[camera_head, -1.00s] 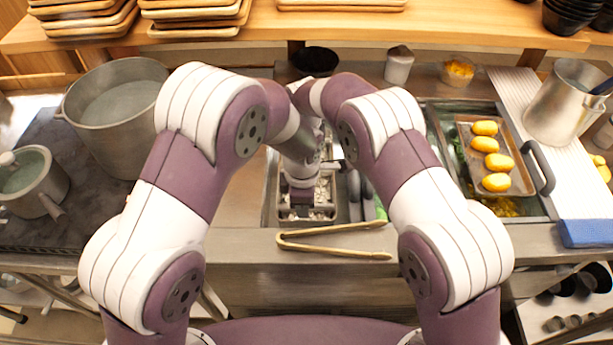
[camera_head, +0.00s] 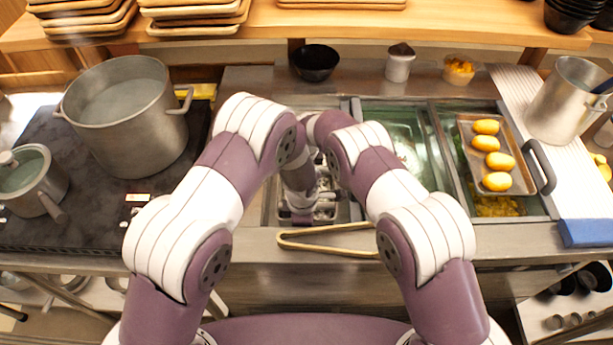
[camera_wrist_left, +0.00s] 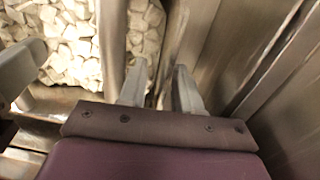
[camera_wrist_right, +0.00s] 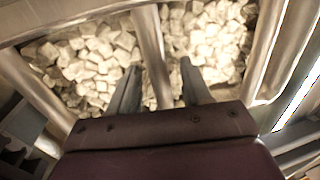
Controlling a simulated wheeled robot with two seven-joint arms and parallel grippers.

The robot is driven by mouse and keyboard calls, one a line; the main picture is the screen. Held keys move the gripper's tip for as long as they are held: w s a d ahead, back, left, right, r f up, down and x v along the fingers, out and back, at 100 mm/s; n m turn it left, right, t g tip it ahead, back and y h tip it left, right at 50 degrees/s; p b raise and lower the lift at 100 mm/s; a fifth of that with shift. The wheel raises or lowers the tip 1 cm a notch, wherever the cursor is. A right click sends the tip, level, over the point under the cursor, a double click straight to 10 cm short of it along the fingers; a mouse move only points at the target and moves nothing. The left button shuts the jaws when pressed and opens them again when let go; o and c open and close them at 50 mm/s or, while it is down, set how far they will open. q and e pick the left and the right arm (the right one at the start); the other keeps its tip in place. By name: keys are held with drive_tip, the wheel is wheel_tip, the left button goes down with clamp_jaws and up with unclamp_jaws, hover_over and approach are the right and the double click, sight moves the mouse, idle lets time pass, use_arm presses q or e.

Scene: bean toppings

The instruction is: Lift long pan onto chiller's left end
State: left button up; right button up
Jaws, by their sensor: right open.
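The long metal pan (camera_head: 338,213), holding white cubes, is at the left end of the steel chiller (camera_head: 365,240), largely hidden under my arms. White cubes lie on both sides of a metal bar (camera_wrist_right: 150,45) in the right wrist view. My right gripper (camera_wrist_right: 158,85) is open, its fingertips either side of that bar. My left gripper (camera_wrist_left: 162,72) has its fingertips apart beside a metal rim, with cubes (camera_wrist_left: 70,45) to the left. Firm contact with the pan cannot be seen. In the head view both grippers are mostly hidden by my arms.
Wooden tongs (camera_head: 330,242) lie along the chiller's front edge. A tray of yellow pieces (camera_head: 525,180) rests on the chiller's right part. A large pot (camera_head: 130,140) stands on the dark stovetop at left. A black bowl (camera_head: 315,62) is behind.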

use_arm(q)
drive_tip(key=shift+f, duration=0.3)
use_arm(e)
drive_tip(key=shift+w+f, duration=0.1)
drive_tip(key=shift+f, duration=0.15)
use_arm(q)
drive_tip(key=c, duration=0.3)
use_arm(e)
drive_tip(key=c, duration=0.3)
use_arm(q)
clamp_jaws()
use_arm(e)
clamp_jaws()
use_arm(q)
drive_tip(key=shift+r, duration=0.1)
use_arm(e)
drive_tip(key=shift+r, duration=0.15)
